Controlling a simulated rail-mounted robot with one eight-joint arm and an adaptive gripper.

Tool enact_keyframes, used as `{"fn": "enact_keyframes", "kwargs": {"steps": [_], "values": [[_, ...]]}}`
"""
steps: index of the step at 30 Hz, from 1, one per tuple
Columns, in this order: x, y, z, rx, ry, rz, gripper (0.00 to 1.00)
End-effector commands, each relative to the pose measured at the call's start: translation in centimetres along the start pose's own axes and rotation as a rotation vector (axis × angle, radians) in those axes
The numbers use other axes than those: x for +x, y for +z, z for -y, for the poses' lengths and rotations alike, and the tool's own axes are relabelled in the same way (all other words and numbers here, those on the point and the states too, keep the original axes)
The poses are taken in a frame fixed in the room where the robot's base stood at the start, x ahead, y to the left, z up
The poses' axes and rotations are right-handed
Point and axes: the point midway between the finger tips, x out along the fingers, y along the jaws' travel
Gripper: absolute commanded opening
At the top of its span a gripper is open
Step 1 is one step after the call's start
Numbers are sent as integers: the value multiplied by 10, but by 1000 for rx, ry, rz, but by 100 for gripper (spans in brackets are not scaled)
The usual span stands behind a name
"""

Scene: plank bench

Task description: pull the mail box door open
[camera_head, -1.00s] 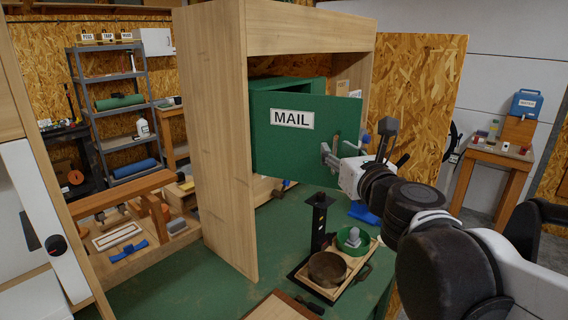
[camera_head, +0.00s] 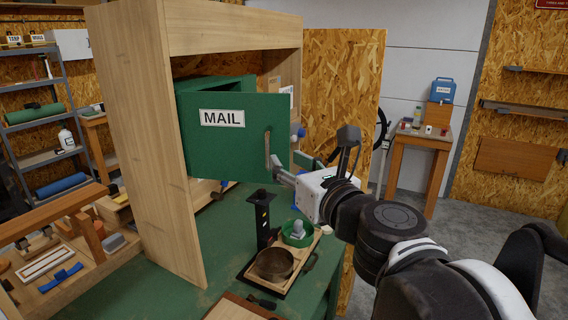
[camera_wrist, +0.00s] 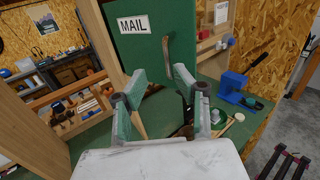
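The green mail box door (camera_head: 225,140), labelled MAIL, stands ajar in the head view, swung out from the green box (camera_head: 215,84) inside a wooden cabinet. Its upright metal handle (camera_head: 267,150) is near the door's right edge. In the wrist view the door (camera_wrist: 150,50) and handle (camera_wrist: 168,48) lie beyond the fingertips. My gripper (camera_head: 279,172) is close to the handle's lower end. In the wrist view my gripper (camera_wrist: 161,73) has its two fingers spread, with nothing seen between the tips. Whether a finger touches the door or handle is unclear.
The wooden cabinet side (camera_head: 165,150) stands left of the door. Below the door, a tray (camera_head: 250,276) holds a round brown container (camera_head: 275,264) and a green bowl (camera_head: 299,236), beside a black post (camera_head: 262,222). A blue object (camera_wrist: 235,85) is at right in the wrist view.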

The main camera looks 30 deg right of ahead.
Motion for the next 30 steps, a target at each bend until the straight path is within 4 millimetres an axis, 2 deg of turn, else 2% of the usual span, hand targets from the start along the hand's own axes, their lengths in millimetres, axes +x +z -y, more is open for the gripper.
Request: {"fn": "enact_keyframes", "kwargs": {"steps": [11, 17, 18, 20, 30], "values": [[-3, 0, 0, 0, 0, 0, 28], [-2, -3, 2, -68, 1, 0, 3], [-1, -5, 3, -114, 1, 0, 0], [0, -8, 5, -205, 1, 0, 0], [8, -24, 20, -903, 8, 4, 0]]}}
